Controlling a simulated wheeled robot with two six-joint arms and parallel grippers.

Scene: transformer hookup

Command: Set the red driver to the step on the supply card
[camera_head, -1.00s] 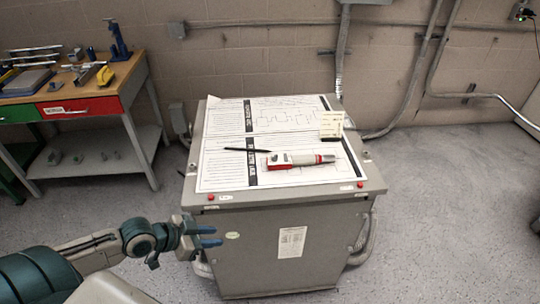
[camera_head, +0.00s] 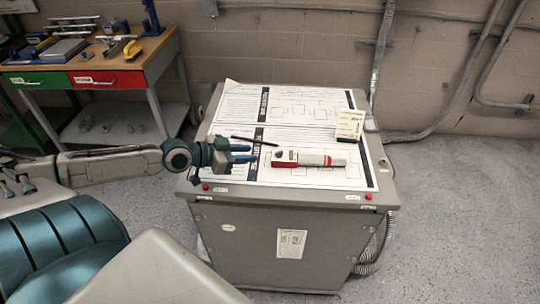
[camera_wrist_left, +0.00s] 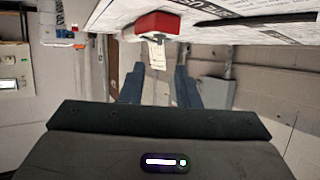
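The red driver (camera_head: 308,159), red and white with a grey end, lies on the printed sheets on top of the grey cabinet. Its red end faces my left gripper (camera_head: 248,154), which is open and empty just left of it, apart from it. In the left wrist view the red driver (camera_wrist_left: 157,23) shows above and beyond the spread fingers of the left gripper (camera_wrist_left: 159,88). A small cream card (camera_head: 350,124), probably the supply card, stands at the right of the sheets; its print is too small to read. My right gripper is out of view.
A black pen (camera_head: 254,141) lies on the sheets behind the driver, near the left gripper. The grey cabinet (camera_head: 240,215) has red knobs along its front edge. A workbench (camera_head: 153,55) with tools stands at the back left. Floor is clear at the right.

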